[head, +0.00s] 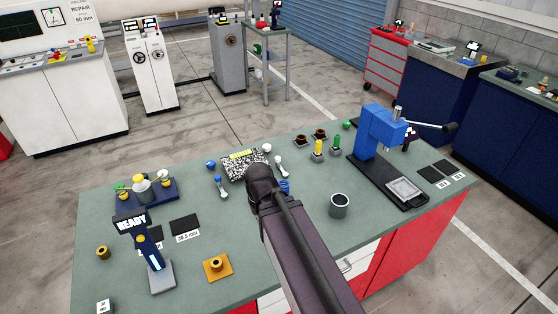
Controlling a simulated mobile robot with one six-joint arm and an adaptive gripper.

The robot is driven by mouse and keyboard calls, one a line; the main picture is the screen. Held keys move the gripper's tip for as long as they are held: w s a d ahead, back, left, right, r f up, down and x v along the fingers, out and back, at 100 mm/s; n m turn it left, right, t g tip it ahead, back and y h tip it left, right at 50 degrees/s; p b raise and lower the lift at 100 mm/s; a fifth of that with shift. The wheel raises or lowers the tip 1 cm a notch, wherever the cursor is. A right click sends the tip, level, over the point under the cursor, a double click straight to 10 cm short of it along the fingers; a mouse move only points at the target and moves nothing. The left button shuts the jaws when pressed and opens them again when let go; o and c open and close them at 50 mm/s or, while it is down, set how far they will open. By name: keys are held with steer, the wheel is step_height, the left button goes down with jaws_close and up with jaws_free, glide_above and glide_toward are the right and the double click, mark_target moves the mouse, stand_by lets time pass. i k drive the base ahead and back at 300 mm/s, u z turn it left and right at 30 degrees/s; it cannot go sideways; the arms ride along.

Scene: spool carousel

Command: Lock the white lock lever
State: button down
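A small white lever-like piece (281,168) with a rounded knob stands at the back middle of the green-topped bench, just right of a speckled black-and-white block (243,166) with a yellow label. It looks like the white lock lever. Its exact position, locked or not, is too small to tell. A similar blue lever (221,188) stands in front of the block's left side. My dark arm rises from the bottom edge and ends in front of the block, left of the white lever. My gripper is not visible; the arm hides whatever lies behind its end.
A blue tray with spools (146,194), a READY sign (132,224) and an orange plate (218,267) are on the left. The front-left benchtop has free patches.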

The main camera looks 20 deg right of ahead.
mark_target(285, 176)
steer(key=z, duration=0.55)
steer(key=k, duration=0.9)
steer(key=u, duration=0.75)
steer(key=i, duration=1)
steer(key=u, duration=0.05)
